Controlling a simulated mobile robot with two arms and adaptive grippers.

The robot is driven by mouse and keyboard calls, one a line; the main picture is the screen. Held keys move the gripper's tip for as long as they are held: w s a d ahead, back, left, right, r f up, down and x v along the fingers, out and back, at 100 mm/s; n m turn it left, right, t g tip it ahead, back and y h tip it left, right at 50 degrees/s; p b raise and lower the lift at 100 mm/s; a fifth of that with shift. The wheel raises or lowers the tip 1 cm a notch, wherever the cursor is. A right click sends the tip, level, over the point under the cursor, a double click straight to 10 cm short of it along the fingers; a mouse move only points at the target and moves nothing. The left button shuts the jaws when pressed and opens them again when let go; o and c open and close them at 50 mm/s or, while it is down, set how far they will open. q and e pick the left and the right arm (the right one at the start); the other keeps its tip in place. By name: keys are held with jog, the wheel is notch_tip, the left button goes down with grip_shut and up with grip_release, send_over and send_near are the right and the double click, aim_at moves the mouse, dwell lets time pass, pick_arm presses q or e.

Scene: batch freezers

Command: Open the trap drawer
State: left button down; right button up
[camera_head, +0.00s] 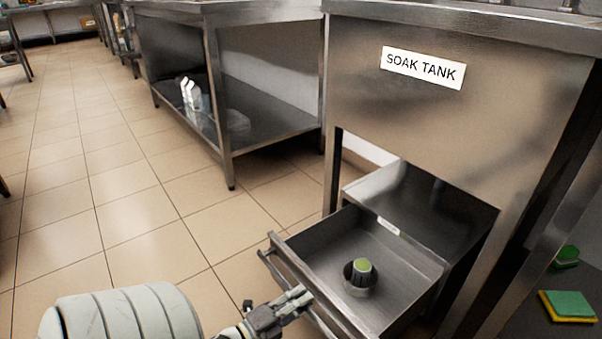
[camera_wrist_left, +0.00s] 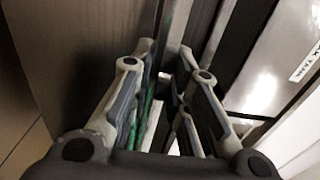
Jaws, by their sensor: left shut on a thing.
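The trap drawer (camera_head: 405,262) is a steel tray below the soak tank (camera_head: 455,115). It stands pulled out, its inside showing. A green-topped round fitting (camera_head: 361,267) stands on its floor. The drawer's bar handle (camera_head: 283,272) runs along its front. My left gripper (camera_head: 300,295) is at the front, shut on the handle. In the left wrist view the fingers of my left gripper (camera_wrist_left: 172,80) lie either side of a narrow bar; the exact contact is hard to see. My right gripper is not in view.
A steel table (camera_head: 228,108) with white bottles (camera_head: 190,95) on its lower shelf stands behind and left. Green and yellow sponges (camera_head: 567,305) lie at the lower right. The tiled floor (camera_head: 130,215) is open to the left of the drawer.

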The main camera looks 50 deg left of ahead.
pick_arm(q)
jog(key=c, duration=1.4)
grip_release()
jog(key=shift+o, duration=0.2)
jog(key=shift+s, duration=0.1)
jog(key=s, duration=1.1)
jog(key=shift+s+a, duration=0.4)
jog(key=shift+a, duration=0.05)
